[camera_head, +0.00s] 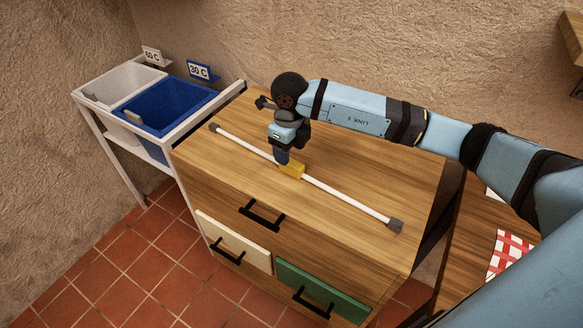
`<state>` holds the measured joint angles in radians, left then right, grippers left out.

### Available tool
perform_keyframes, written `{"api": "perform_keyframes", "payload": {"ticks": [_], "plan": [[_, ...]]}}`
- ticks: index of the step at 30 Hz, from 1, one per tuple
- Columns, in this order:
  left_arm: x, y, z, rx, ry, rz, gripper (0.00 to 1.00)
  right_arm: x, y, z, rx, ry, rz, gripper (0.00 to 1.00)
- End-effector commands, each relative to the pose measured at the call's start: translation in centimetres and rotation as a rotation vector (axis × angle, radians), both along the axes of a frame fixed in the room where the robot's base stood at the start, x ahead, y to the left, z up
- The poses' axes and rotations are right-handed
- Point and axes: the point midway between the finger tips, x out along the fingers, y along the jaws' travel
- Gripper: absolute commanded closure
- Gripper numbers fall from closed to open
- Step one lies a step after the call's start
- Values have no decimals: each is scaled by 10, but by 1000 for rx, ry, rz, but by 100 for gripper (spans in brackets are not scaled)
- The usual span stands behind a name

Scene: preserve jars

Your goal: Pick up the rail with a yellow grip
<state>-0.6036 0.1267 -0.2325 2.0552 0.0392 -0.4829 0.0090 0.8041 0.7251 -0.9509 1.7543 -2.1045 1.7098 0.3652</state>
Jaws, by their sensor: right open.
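A white rail (345,199) with dark end caps and a yellow grip (292,170) at its middle lies diagonally across the wooden top of a drawer cabinet. My right gripper (283,160) points down at the yellow grip from above. Its fingers are at or just behind the grip, and I cannot tell whether they touch it. The jaws are open. The gripper hides part of the cabinet top behind the rail. My left gripper is not in view.
The wooden cabinet (400,170) has a cream drawer (225,235) and a green drawer (310,285) with black handles. A white bin (120,80) and a blue bin (165,112) stand in a white frame at left. A checked cloth (508,252) lies at right.

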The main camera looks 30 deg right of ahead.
Motion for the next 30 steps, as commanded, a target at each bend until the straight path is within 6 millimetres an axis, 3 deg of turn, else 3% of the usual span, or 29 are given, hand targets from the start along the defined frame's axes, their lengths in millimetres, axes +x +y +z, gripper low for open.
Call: {"api": "perform_keyframes", "payload": {"ticks": [9,17,25,30], "plan": [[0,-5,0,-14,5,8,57,-2,-3,-43,1,4,0,40],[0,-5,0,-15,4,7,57,-1,-4,-48,1,0,0,40],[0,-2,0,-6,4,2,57,-1,-4,-48,1,0,0,100],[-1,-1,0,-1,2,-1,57,-1,-4,-48,1,0,0,100]]}}
